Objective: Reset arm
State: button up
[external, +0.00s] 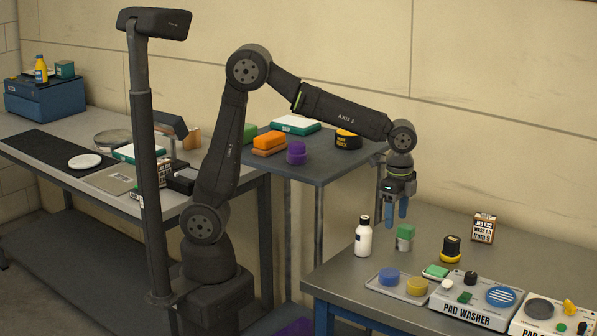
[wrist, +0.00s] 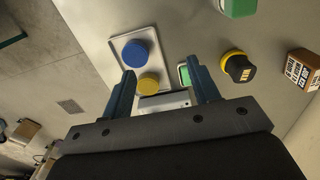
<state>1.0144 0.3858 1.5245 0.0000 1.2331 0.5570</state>
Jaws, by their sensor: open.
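My gripper (external: 396,215) hangs from the raised arm with its fingers pointing down, above the left part of the right-hand bench (external: 340,285). Its two blue fingers are apart with nothing between them. In the wrist view the open fingers (wrist: 163,88) frame part of a tray (wrist: 117,46) holding a blue round pad (wrist: 140,53) and a yellow round pad (wrist: 149,84). A white bottle with a black cap (external: 363,238) stands left of the gripper. A green-topped block (external: 405,235) stands just below and right of the fingers, apart from them.
The pad washer (external: 470,305) stands at the bench front, with a second panel (external: 550,315) to its right. A black and yellow piece (external: 451,249) and a job card (external: 483,228) stand behind. The back table (external: 330,168) holds orange blocks (external: 269,142) and purple pads (external: 296,152).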

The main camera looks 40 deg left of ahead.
jog(key=s+a+f, duration=0.2)
jog(key=s+f, duration=0.2)
jog(key=s, duration=0.2)
send_over(388, 259)
jog(key=f, duration=0.5)
jog(key=shift+s+f, duration=0.35)
jog(key=f, duration=0.3)
jog(key=shift+w+f, duration=0.1)
jog(key=shift+w, duration=0.15)
jog(key=shift+f, duration=0.5)
